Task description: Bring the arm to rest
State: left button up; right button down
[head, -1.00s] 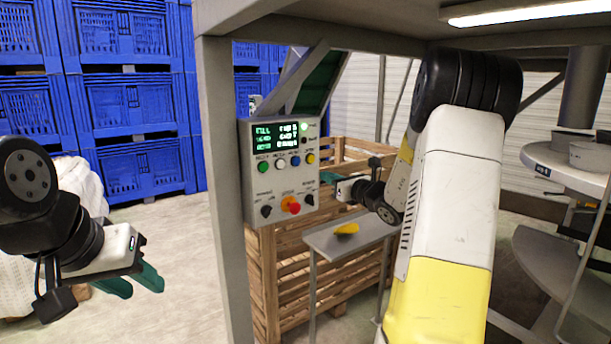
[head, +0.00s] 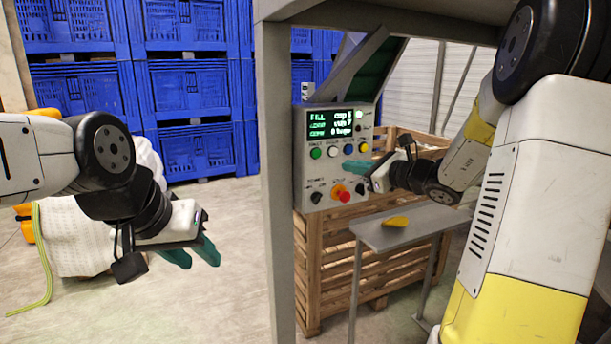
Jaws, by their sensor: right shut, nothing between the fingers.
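My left gripper (head: 196,254) has green fingers and hangs at the left over open floor. Its two fingertips stand apart with a gap between them, and nothing shows in it. My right gripper (head: 371,174) is in front of the right edge of the control panel (head: 334,158). It is shut and holds nothing. From this view I cannot tell whether it touches the panel. The panel has a lit green display, a row of coloured buttons and a red knob (head: 344,196) below.
A grey post (head: 275,180) stands left of the panel. A small shelf (head: 400,236) with a yellow object (head: 395,221) is below my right gripper. A wooden crate (head: 312,275) stands behind. Blue crates (head: 190,90) are stacked at the back. A white sack (head: 75,235) is at left.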

jog(key=s+a+f+n+g+h, duration=0.1)
jog(key=s+a+n+g, duration=0.3)
jog(key=s+a+n, duration=0.45)
jog(key=s+a+f+n+g, duration=0.1)
jog(key=s+a+n+g, duration=0.4)
jog(key=s, duration=0.6)
jog(key=s+d+f+n+t+h, duration=0.2)
jog(key=s+d+n+h, duration=0.4)
jog(key=s+d+n, duration=0.4)
jog(key=shift+s+f+n+h, duration=0.2)
jog(key=shift+n+h, duration=0.2)
jog(key=shift+n, duration=0.65)
